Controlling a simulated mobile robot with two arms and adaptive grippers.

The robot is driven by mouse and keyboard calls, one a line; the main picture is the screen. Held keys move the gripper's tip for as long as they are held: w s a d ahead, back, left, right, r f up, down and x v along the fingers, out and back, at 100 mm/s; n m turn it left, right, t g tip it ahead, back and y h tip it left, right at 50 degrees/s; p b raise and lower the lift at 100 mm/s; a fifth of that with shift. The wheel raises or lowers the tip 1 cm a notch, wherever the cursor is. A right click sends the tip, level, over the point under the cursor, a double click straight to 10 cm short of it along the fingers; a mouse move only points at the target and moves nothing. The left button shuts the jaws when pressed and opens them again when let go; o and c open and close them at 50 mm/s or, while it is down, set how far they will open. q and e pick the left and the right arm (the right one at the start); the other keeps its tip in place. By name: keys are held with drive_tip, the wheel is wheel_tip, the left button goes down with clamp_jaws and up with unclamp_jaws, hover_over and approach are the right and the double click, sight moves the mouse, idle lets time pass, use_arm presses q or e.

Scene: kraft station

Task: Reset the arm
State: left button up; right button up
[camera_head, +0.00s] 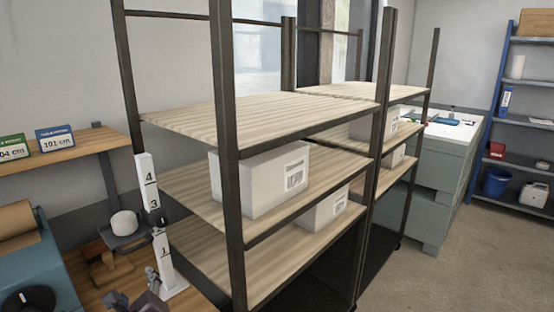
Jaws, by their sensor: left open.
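My left gripper (136,292) shows only in part at the bottom edge, left of the middle. Its fingers are apart, and I see nothing held between them. It is in front of the wooden bench, near the foot of a white post (147,182) marked with numbers. The rest of my left arm is out of the picture. My right gripper is not in view.
A dark-framed shelf rack (228,170) with wooden boards stands close on the right. White labelled boxes (262,180) sit on it. A blue-grey machine (35,265) is at the left. Open floor (460,260) lies at the right.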

use_arm(q)
drive_tip(key=s+d+f+n+g+h, duration=0.2)
drive_tip(key=s+d+f+n, duration=0.1)
drive_tip(key=s+f+n, duration=0.4)
drive_tip(key=s+d+f+n+g+h, duration=0.3)
drive_tip(key=s+f+n, duration=0.2)
drive_tip(key=s+f, duration=0.35)
drive_tip(key=s+d+f+n+g+h, duration=0.2)
drive_tip(key=s+d+f+n, duration=0.1)
drive_tip(key=s+n, duration=0.3)
drive_tip(key=s+d+f+n+g+h, duration=0.1)
drive_tip(key=s+d+f+n+g, duration=0.2)
drive_tip(key=s, duration=0.5)
wheel_tip(320, 180, down, 30)
drive_tip(key=s+b, duration=0.2)
drive_tip(key=b, duration=0.1)
drive_tip(key=s+a+f+g+b, duration=0.1)
drive_tip(key=s+a+f+b, duration=0.1)
drive_tip(key=s+f, duration=1.5)
drive_tip(key=shift+a+f, duration=0.15)
drive_tip(key=shift+f, duration=0.15)
